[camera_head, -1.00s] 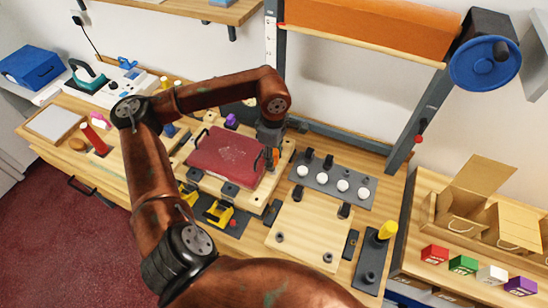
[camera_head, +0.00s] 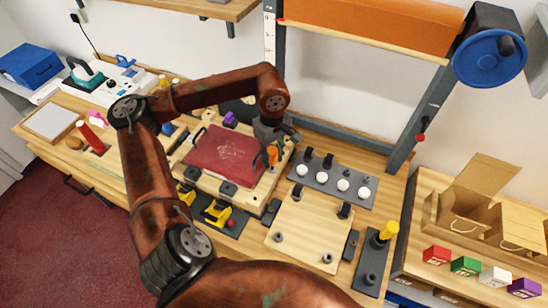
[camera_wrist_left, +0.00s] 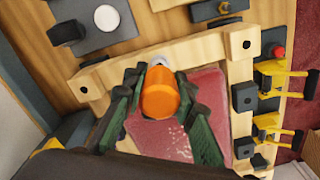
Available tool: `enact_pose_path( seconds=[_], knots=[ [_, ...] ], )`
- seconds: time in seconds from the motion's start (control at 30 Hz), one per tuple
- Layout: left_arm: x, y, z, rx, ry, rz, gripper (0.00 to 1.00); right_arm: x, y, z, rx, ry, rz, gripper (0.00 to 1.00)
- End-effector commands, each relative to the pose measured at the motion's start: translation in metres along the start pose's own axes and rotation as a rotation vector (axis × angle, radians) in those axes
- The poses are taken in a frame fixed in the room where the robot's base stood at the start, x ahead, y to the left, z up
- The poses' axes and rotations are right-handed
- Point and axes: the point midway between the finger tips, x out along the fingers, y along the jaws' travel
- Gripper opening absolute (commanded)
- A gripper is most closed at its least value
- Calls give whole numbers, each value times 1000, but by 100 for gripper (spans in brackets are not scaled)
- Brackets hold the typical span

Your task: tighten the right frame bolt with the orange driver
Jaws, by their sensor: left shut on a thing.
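The orange driver (camera_head: 272,156) stands at the right end of the pale wooden frame (camera_head: 262,190), which surrounds a dark red panel (camera_head: 222,153). My left gripper (camera_head: 273,158) is shut on the driver from above. In the left wrist view the orange handle (camera_wrist_left: 160,97) sits between the two dark green fingers, over the frame's bar. A small silvery round part (camera_wrist_left: 158,61) shows just past the handle; I cannot tell whether it is the bolt or part of the driver. The driver's tip is hidden. My right gripper is not in view.
A dark strip with white knobs (camera_head: 322,180) lies right of the frame. A pale board (camera_head: 300,235) and a yellow-handled tool (camera_head: 388,231) lie nearer. Yellow clamps (camera_head: 216,213) line the frame's front. Small coloured boxes (camera_head: 466,266) stand at the right.

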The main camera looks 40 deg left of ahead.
Motion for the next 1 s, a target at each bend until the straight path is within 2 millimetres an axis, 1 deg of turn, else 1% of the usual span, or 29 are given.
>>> enact_pose_path(
  seconds=[0.03, 0.3, 0.5, 0.6, 0.83, 0.87, 0.97, 1.0],
  knots=[
    [2, 0, 0, 67, 1, -1, 0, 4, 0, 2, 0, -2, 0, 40],
    [2, -1, 0, 456, 2, -2, 0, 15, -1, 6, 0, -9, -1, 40],
    [2, -1, 0, 702, 3, -3, 0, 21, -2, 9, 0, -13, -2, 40],
    [1, -1, 0, 755, 3, -2, 0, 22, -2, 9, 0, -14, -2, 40],
    [0, -1, 0, 764, 3, -2, 0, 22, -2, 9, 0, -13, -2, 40],
    [0, -1, 0, 763, 3, -2, 27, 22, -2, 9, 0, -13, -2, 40],
    [0, -1, 0, 762, 3, -2, 33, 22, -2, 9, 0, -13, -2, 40],
    [0, -1, 0, 762, 3, -2, 34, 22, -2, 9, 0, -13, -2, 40]
  ],
)
